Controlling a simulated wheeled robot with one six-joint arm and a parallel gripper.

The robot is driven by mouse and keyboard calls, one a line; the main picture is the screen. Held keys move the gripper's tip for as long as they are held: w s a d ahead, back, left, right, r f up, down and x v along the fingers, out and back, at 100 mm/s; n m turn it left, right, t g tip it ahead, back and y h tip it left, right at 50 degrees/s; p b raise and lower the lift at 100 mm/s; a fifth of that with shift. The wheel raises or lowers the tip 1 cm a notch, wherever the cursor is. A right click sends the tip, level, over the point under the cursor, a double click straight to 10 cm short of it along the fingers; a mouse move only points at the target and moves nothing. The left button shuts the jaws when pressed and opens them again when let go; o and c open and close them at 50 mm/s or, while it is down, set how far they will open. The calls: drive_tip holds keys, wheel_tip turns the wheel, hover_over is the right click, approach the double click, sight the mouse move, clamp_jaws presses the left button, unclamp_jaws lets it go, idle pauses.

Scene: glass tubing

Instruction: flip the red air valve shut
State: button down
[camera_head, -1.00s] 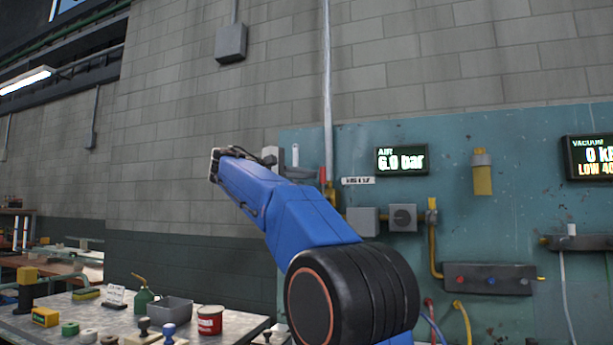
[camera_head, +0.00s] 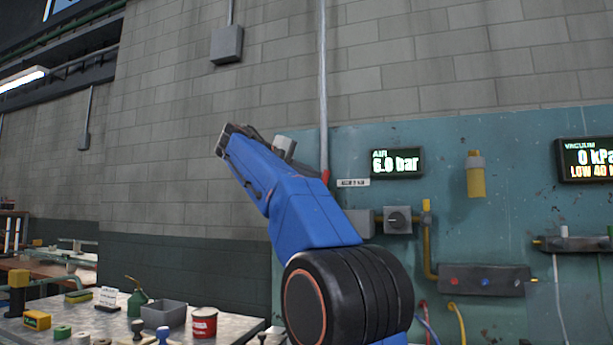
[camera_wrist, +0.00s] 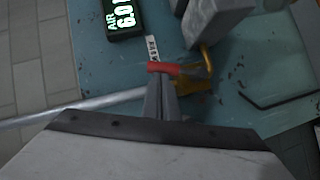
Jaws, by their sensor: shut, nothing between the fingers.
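The red air valve handle (camera_head: 325,177) shows only as a small piece beside my blue arm in the head view; the arm hides the rest. In the wrist view the red handle (camera_wrist: 162,68) lies across the picture just beyond my fingertips, with the yellow valve body (camera_wrist: 196,80) to its right. My gripper (camera_wrist: 160,88) is shut and empty, its grey fingers pointing at the handle. They overlap its lower edge in the picture; I cannot tell whether they touch. The air display (camera_head: 397,163) reads 6.0 bar.
A grey pipe (camera_head: 323,75) runs down the wall to the valve. A grey box with a dark knob (camera_head: 398,220) and a yellow pipe (camera_head: 428,250) sit to the right on the teal panel (camera_head: 500,140). A cluttered bench (camera_head: 70,320) stands at lower left.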

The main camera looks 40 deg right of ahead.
drive_tip(key=s+m+y, duration=0.1)
drive_tip(key=s+d+m+t, duration=0.1)
drive_tip(key=shift+s+d+m+y, duration=0.2)
drive_tip(key=shift+s+m+y, duration=0.1)
drive_tip(key=shift+y, duration=0.1)
drive_tip(key=s+d+f+m+t+y, duration=0.2)
drive_tip(key=s+f+m+t+y, duration=0.2)
drive_tip(key=m+t, duration=0.1)
drive_tip(key=shift+s+d+f+m, duration=0.25)
drive_tip(key=shift+d+f+m, duration=0.05)
drive_tip(key=shift+d+m, duration=0.1)
idle(0.6)
